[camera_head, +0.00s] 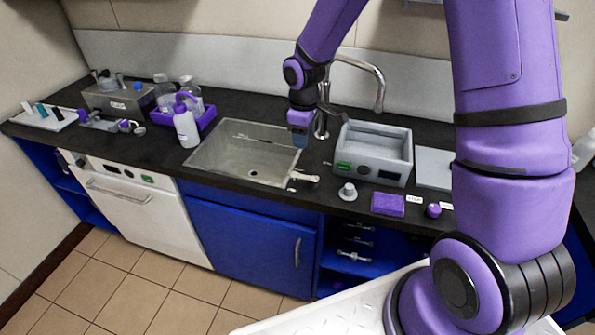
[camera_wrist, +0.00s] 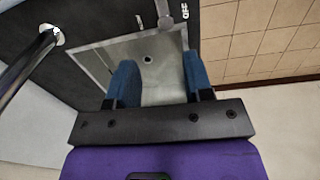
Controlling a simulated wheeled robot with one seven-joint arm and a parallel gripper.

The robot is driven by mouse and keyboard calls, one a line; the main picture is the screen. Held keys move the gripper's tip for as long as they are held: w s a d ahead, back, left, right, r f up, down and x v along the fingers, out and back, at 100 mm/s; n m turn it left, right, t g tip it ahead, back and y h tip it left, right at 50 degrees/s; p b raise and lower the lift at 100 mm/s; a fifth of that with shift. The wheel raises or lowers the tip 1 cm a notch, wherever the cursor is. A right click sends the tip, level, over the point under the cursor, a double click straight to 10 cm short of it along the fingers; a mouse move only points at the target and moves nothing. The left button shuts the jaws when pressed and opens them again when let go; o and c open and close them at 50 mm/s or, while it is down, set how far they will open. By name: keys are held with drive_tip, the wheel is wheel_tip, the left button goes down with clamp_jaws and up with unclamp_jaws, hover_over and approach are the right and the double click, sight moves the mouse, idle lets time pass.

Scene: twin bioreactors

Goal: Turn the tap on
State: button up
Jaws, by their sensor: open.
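The tap is a chrome curved spout (camera_head: 378,88) rising from the counter behind the sink's right end, partly hidden by my arm. In the wrist view the spout (camera_wrist: 22,66) shows at the left. A light grey lever (camera_head: 304,177) lies by the sink's front right corner; it shows at the top of the wrist view (camera_wrist: 164,14), beside a small "OFF" label (camera_wrist: 184,11). My gripper (camera_head: 299,139) points down above the sink's right side, behind and above the lever. Its two blue fingers (camera_wrist: 159,62) are apart, with nothing between them.
The sink (camera_head: 212,158) is empty. Right of it stand a grey device (camera_head: 345,157), a small grey knob piece (camera_head: 348,191), a purple block (camera_head: 388,204) and a purple knob (camera_head: 433,210). A purple tray (camera_head: 208,117) and white bottle (camera_head: 186,128) stand left.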

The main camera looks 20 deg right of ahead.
sight(299, 175)
drive_tip(key=shift+n, duration=0.3)
drive_tip(key=f, duration=0.9)
drive_tip(key=a+f, duration=0.1)
drive_tip(key=f, duration=0.4)
drive_tip(key=shift+w, duration=0.4)
clamp_jaws()
